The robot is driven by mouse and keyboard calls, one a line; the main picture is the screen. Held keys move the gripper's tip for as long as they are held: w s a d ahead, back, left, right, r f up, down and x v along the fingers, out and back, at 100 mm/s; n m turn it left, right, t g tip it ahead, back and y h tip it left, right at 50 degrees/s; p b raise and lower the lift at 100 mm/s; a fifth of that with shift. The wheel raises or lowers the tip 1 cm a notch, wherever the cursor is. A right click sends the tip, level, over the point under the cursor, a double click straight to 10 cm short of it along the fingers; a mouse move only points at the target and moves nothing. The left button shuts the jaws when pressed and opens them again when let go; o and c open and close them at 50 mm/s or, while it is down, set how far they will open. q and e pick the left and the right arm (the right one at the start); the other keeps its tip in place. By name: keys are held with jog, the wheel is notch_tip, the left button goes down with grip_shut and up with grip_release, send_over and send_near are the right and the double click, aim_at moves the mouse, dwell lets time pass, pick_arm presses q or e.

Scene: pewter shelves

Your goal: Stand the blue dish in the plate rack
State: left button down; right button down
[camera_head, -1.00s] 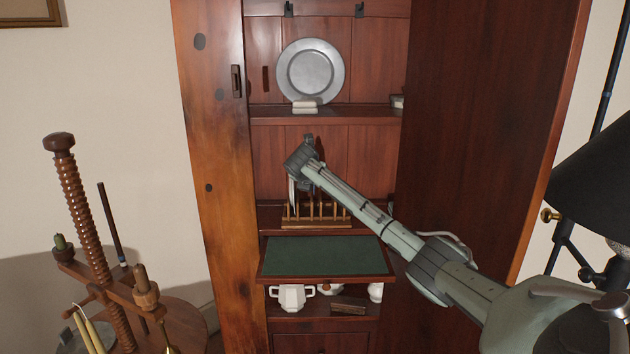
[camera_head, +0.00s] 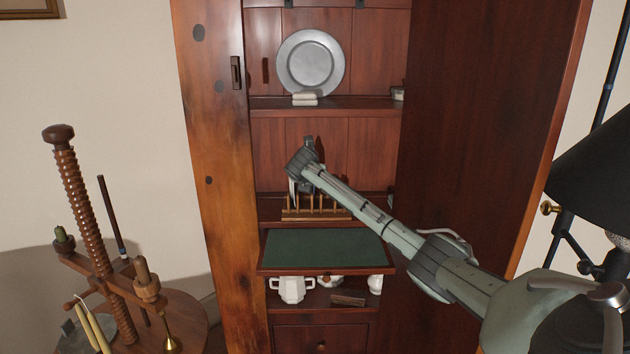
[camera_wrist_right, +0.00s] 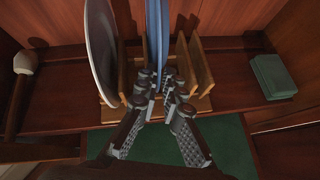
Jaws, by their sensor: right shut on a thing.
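The blue dish (camera_wrist_right: 157,45) stands on edge, seen edge-on in the right wrist view. My right gripper (camera_wrist_right: 163,82) is shut on its near edge. The dish is at the wooden plate rack (camera_wrist_right: 203,70), between upright dividers; whether its bottom rests in the slot is hidden. In the head view the rack (camera_head: 318,214) sits on the cupboard's middle shelf, and my right wrist covers the dish there. A pale plate (camera_wrist_right: 100,45) stands in the rack to the left of the dish. My left gripper is not in view.
A green-topped pull-out board (camera_head: 325,249) juts out below the rack. A green block (camera_wrist_right: 273,77) lies on the shelf to the right. A pewter plate (camera_head: 310,62) stands on the shelf above. The cupboard's right side panel (camera_head: 475,120) is beside my arm.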

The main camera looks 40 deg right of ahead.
jog(key=shift+f, duration=1.4)
jog(key=c, duration=1.7)
grip_release()
jog(key=shift+f, duration=0.1)
jog(key=shift+o, duration=0.5)
jog(key=shift+s+f, duration=0.1)
jog(key=v, duration=1.2)
jog(key=shift+a, duration=0.1)
